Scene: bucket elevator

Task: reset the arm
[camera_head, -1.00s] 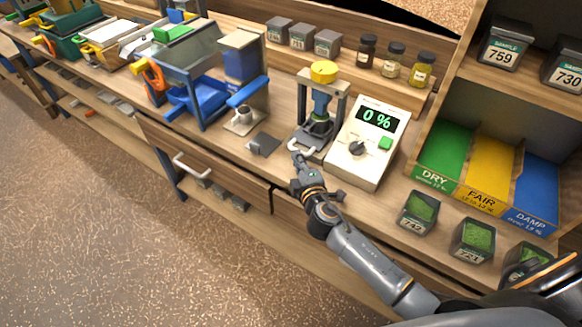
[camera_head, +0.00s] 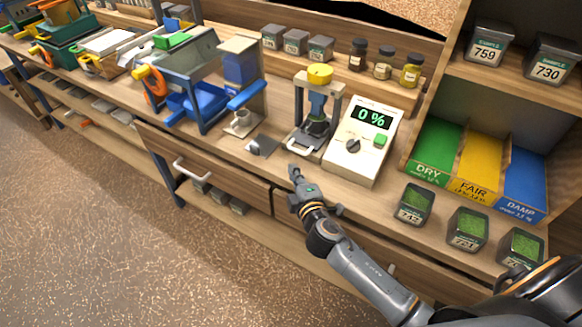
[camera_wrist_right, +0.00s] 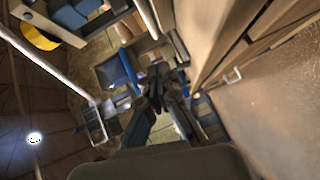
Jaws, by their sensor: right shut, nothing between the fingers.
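My right arm comes in from the lower right in the head view. Its gripper (camera_head: 296,176) is shut and empty, in front of the bench edge. It is apart from the small press with the yellow knob (camera_head: 320,73) and its white handle (camera_head: 300,149), which stand just beyond it. In the right wrist view the dark fingers (camera_wrist_right: 160,88) show close together, with nothing between them. My left gripper does not show.
A moisture meter (camera_head: 364,140) reading 0 % stands right of the press. Sample cups (camera_head: 415,203) sit along the right front edge. Green, yellow and blue bins (camera_head: 477,165) are behind them. A drawer with a white handle (camera_head: 192,170) is at the left. The floor in front is clear.

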